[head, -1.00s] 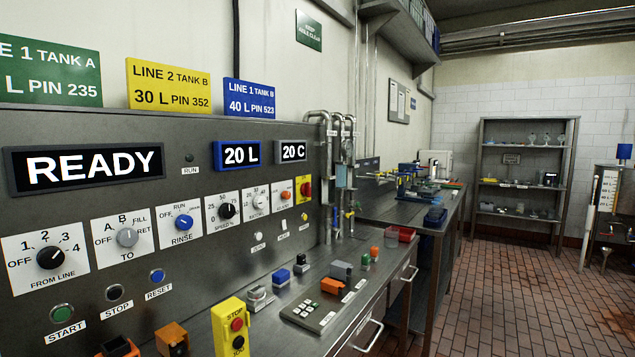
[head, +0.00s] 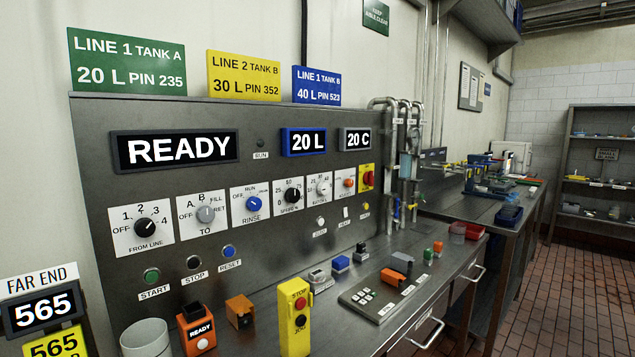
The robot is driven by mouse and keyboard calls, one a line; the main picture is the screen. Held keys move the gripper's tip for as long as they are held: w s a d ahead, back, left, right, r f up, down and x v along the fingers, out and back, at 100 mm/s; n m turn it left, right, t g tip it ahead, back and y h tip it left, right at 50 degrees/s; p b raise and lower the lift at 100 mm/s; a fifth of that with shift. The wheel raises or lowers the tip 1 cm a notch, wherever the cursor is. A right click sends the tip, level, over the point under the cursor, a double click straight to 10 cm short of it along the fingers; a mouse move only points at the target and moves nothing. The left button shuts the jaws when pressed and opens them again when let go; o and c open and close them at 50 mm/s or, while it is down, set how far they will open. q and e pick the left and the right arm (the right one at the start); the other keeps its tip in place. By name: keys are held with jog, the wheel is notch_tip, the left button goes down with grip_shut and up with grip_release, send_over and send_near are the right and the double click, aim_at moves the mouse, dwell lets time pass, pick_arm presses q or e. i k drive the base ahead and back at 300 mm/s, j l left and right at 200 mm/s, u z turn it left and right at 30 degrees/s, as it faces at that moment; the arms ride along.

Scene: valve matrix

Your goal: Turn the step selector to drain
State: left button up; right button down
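The blue knob (head: 253,203) is on a white plate on the grey control panel (head: 100,150). Which mark the knob points to is too small to tell. To its left are a grey TO knob (head: 206,214) and a black FROM LINE knob (head: 145,227). To its right is a black SPEED knob (head: 292,195). The display (head: 176,149) reads READY. Neither of my grippers is in view.
A metal bench (head: 385,318) runs below the panel. On it are a yellow STOP box (head: 295,318), an orange READY unit (head: 197,330), a white cup (head: 146,338) and a keypad (head: 369,300). Pipes (head: 403,150) rise at the panel's right. Tiled floor lies right.

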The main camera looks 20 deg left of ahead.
aim_at(253, 204)
jog(key=i+l+u, duration=0.2)
jog(key=u, duration=1.05)
